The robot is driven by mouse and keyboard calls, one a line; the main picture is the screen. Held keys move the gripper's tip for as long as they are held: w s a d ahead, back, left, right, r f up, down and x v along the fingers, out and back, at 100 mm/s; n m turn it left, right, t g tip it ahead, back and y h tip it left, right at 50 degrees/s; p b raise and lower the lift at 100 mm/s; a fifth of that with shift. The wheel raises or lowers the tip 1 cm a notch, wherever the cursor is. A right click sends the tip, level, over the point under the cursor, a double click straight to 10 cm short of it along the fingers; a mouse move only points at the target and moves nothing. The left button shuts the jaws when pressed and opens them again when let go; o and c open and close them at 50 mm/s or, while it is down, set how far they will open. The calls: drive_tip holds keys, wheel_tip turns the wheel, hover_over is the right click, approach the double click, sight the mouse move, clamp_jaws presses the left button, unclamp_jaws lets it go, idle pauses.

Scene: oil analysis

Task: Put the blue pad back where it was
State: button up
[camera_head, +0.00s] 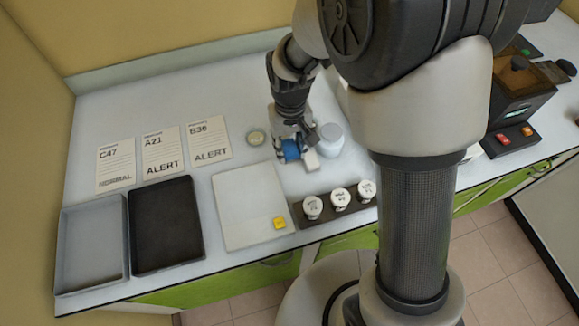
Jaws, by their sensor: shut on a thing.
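The blue pad (291,150) shows between the fingers of my gripper (295,152), close over the white bench top. My gripper is shut on it and hides part of it. From this view I cannot tell whether the pad touches the bench. A white round jar (330,139) stands just right of my gripper. A small round dish (256,137) lies to its left.
A dark rack (326,217) holds white-capped bottles. A black tray (133,230), a grey tray (66,245) and labelled cards (163,148) are at left. A dark machine (522,85) stands at right.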

sight(290, 171)
wheel_tip(290, 171, down, 8)
drive_tip(key=shift+f+b, duration=0.15)
drive_tip(key=shift+b, duration=0.95)
drive_tip(key=shift+f, duration=0.2)
drive_tip(key=o, duration=0.7)
drive_tip(key=shift+o, duration=0.2)
